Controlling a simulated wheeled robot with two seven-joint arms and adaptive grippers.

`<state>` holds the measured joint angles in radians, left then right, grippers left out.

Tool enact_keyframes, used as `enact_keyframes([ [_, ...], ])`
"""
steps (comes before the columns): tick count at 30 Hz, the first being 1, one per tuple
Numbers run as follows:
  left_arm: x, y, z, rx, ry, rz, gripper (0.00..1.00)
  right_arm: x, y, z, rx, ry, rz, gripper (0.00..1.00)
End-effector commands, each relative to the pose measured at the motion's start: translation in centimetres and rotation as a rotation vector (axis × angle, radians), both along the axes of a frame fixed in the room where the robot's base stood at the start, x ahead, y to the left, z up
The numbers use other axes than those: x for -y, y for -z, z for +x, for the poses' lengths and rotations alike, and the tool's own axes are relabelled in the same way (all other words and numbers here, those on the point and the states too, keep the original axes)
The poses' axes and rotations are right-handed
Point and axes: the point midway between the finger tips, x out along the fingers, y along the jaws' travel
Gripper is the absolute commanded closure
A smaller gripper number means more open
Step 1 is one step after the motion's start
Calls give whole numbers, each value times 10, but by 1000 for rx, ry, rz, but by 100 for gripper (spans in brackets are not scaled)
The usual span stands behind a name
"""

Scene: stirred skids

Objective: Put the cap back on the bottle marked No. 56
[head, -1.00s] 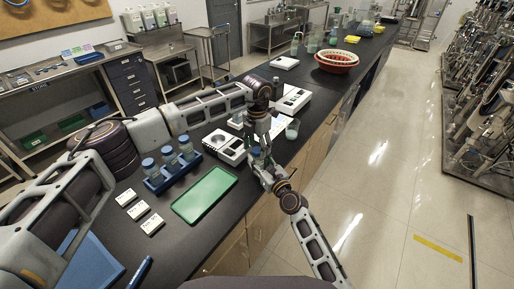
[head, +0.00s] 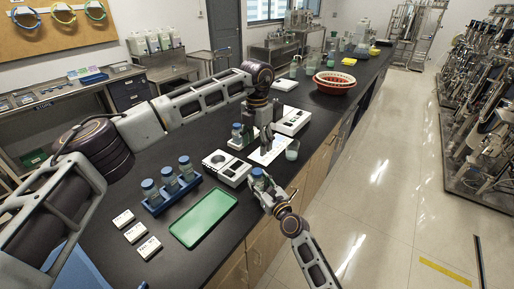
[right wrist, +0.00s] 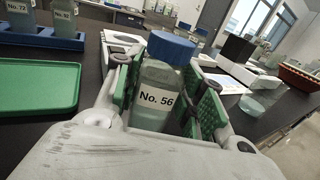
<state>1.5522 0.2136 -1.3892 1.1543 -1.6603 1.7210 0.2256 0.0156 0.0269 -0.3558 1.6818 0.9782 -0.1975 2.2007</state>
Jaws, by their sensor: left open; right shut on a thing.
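The bottle marked No. 56 (right wrist: 158,98) stands roughly upright in the right wrist view, between the green pads of my right gripper (right wrist: 160,115). A blue cap (right wrist: 171,47) sits on its mouth; I cannot tell how tightly. In the head view my right gripper (head: 265,193) is shut on this bottle (head: 258,184) near the counter's front edge, with the blue cap (head: 257,172) on top. My left gripper (head: 267,153) is open and points down, behind and above the capped bottle, apart from it.
A blue rack (head: 172,198) holds three blue-capped bottles left of the green tray (head: 204,217). Another capped bottle (head: 237,133) and a beaker (head: 292,149) stand farther back. White labelled blocks (head: 135,231) lie front left.

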Motion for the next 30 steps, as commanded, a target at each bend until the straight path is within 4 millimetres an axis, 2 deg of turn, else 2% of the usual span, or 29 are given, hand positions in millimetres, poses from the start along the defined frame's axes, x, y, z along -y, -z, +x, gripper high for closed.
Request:
enact_keyframes([
  [8, 0, -1, 0, 0, 0, 0, 41, 0, 0, 0, 0, 0, 0, 100],
  [9, 0, 0, 0, 0, 0, 0, 41, 0, 0, 0, 0, 0, 0, 57],
  [14, 0, 0, 0, 0, 0, 0, 41, 0, 0, 0, 0, 0, 0, 36],
  [30, 0, 0, 0, -1, 0, 1, 41, 3, 0, -4, 0, 0, 0, 36],
])
